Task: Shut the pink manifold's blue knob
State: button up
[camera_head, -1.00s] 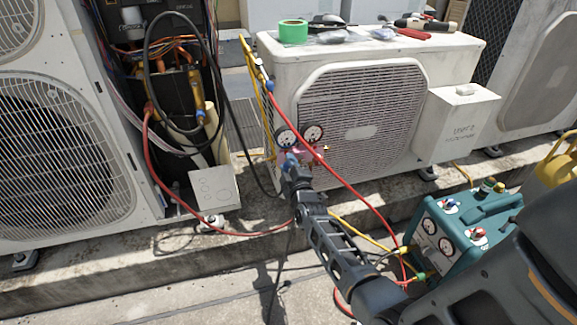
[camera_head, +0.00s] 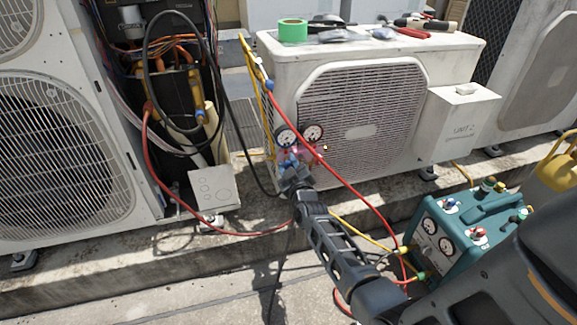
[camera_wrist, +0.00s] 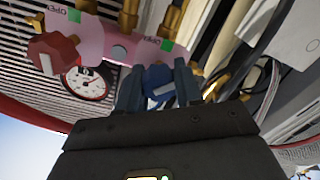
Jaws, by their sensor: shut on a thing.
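The pink manifold (camera_wrist: 110,38) hangs in front of the condenser's grille, with two round gauges (camera_head: 299,134) above it in the head view. Its blue knob (camera_wrist: 158,83) sits between the two fingers of my gripper (camera_wrist: 158,88) in the wrist view. My gripper is shut on the blue knob, one finger on each side. The red knob (camera_wrist: 54,54) is at the manifold's other end, clear of my gripper. Green "OPEN" labels show on the manifold. In the head view my gripper (camera_head: 290,163) largely hides the manifold's lower part.
A yellow hose (camera_head: 358,230) passes behind my arm. The white condenser (camera_head: 440,60) stands behind, with green tape (camera_head: 293,31) and tools on top.

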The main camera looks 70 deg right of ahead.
jog(key=m+b, duration=0.1)
jog(key=m, duration=0.6)
jog(key=shift+b, duration=0.35)
jog(key=m+b, duration=0.1)
jog(key=m, duration=0.5)
jog(key=shift+f+m+b, duration=0.1)
jog(key=shift+m+b, duration=0.2)
jog(key=m+b, duration=0.1)
jog(key=m, duration=0.5)
jog(key=shift+s+d, duration=0.1)
jog(key=m+b, duration=0.1)
jog(key=m, duration=0.5)
jog(key=shift+f+m, duration=0.1)
jog(key=shift+m, duration=0.3)
jog(key=shift+s, duration=0.1)
jog(key=o, duration=1)
jog(key=shift+p+v, duration=1.05)
jog(key=shift+v, duration=2.8)
